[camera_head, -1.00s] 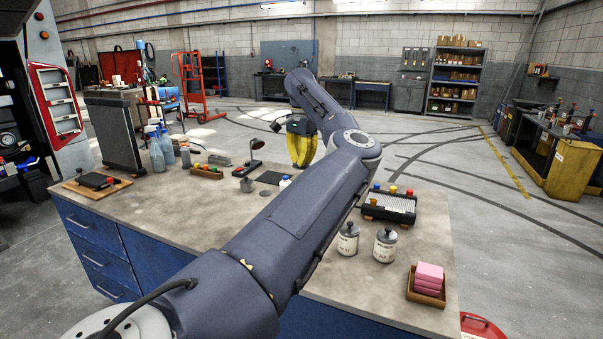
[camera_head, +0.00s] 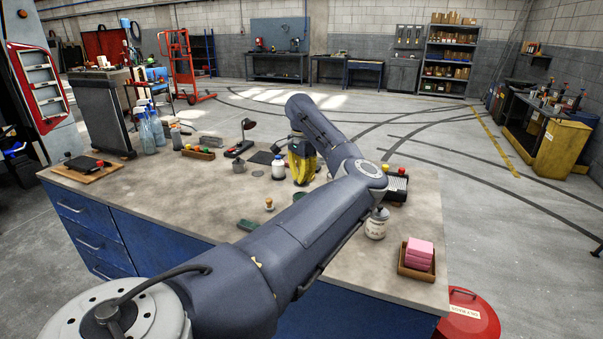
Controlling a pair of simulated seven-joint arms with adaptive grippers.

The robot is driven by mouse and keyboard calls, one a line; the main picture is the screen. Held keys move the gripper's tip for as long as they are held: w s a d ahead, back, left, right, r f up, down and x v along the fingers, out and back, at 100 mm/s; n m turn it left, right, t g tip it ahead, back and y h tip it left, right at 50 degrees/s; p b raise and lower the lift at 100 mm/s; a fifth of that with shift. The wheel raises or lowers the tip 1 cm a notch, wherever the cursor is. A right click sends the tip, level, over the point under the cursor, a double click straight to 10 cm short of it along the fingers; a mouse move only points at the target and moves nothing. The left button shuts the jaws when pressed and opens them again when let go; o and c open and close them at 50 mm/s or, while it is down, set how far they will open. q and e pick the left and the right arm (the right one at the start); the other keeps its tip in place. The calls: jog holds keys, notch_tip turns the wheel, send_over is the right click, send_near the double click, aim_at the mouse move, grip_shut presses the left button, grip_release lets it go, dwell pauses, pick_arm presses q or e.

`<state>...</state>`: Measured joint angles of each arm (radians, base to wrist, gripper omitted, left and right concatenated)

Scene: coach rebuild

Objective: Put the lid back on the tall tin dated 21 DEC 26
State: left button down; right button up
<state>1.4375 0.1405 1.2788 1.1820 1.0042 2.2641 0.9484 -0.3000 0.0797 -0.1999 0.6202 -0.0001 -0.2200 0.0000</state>
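A pale tin (camera_head: 375,228) with a grey top and dark lettering stands upright on the workbench (camera_head: 185,218), right of my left arm. The lettering is too small to read a date. A second similar tin, seen earlier to its left, is now hidden behind my arm. A small flat grey disc (camera_head: 257,173) lies on the bench; I cannot tell if it is a lid. My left gripper (camera_head: 302,168), with yellow parts, points down over the far side of the bench, right beside a white bottle (camera_head: 278,171). Its fingertips are unclear. My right gripper is not in view.
A wooden tray with pink blocks (camera_head: 418,256) sits at the bench's right front corner. A dark tray (camera_head: 396,187) is partly behind my arm. A small stamp-like piece (camera_head: 269,204) and a desk lamp (camera_head: 241,142) stand left of my arm. The bench's left middle is clear.

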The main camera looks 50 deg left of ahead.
pick_arm(q)
jog(key=shift+f, duration=2.6)
jog(key=shift+f, duration=0.25)
dwell(0.4)
jog(key=c, duration=2.2)
grip_release()
jog(key=c, duration=0.9)
grip_release()
jog(key=shift+c, duration=0.2)
jog(key=shift+r, duration=0.1)
jog(key=shift+r, duration=3.4)
jog(key=shift+c, duration=0.5)
